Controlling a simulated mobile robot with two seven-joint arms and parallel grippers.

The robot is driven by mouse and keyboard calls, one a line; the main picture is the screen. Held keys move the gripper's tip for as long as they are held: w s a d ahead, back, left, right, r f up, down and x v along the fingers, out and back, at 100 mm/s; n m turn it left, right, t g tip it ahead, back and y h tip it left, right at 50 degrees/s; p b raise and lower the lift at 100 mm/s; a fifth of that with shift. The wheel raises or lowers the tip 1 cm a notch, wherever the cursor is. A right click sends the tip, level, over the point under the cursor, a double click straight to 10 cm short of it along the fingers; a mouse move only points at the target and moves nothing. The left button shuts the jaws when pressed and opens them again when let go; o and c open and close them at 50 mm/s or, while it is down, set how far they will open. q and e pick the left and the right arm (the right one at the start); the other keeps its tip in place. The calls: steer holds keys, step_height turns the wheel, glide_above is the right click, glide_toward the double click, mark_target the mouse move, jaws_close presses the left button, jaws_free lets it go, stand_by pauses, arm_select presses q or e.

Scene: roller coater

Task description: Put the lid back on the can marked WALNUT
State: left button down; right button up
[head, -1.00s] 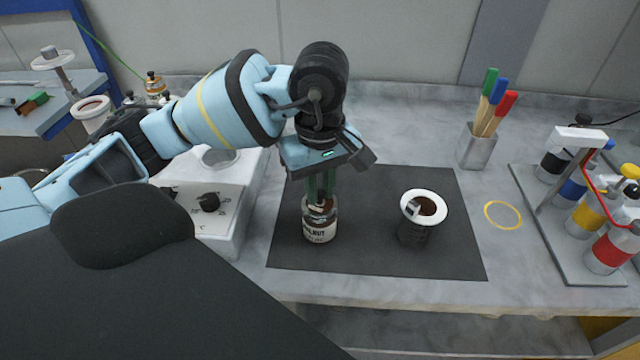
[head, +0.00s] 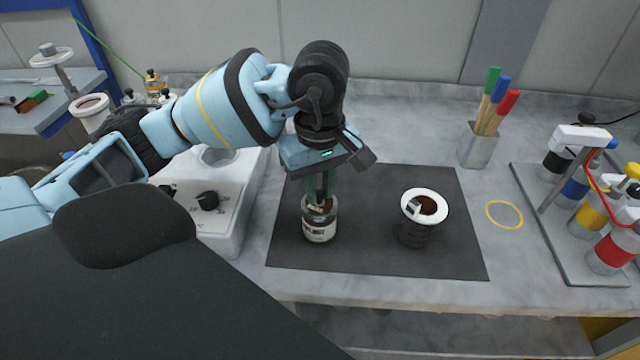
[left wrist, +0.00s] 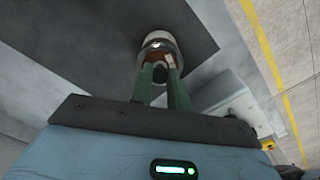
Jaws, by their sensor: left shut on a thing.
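The can marked WALNUT (head: 319,229) stands upright on the dark mat, with a pale label and brown showing at its top. The label's letters are only partly readable. My left gripper (head: 320,200) points straight down at the can's top, its green fingers closed in there. In the left wrist view the fingers (left wrist: 162,68) reach to the can (left wrist: 158,40). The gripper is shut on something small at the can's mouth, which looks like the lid. The fingers mostly hide it, so how it sits on the rim cannot be told. My right gripper is not in view.
A dark cup with a white collar (head: 410,232) stands on the mat (head: 365,262) to the right. Further right are a pen holder (head: 477,150), a yellow ring (head: 504,214) and a rack of coloured bottles (head: 566,255). A white machine (head: 235,215) stands left.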

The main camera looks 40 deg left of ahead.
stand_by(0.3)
arm_select(q)
steer(key=c, duration=1.3)
jaws_free()
steer(key=shift+o, duration=0.6)
steer(key=o, duration=0.4)
steer(key=shift+r, duration=0.1)
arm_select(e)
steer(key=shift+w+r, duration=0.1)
arm_select(q)
steer(key=shift+r+p, duration=1.4)
steer(key=shift+r, duration=2.05)
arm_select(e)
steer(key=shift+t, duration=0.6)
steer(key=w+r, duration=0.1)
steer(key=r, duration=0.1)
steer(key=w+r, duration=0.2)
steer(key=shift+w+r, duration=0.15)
arm_select(q)
steer(key=shift+c, duration=0.3)
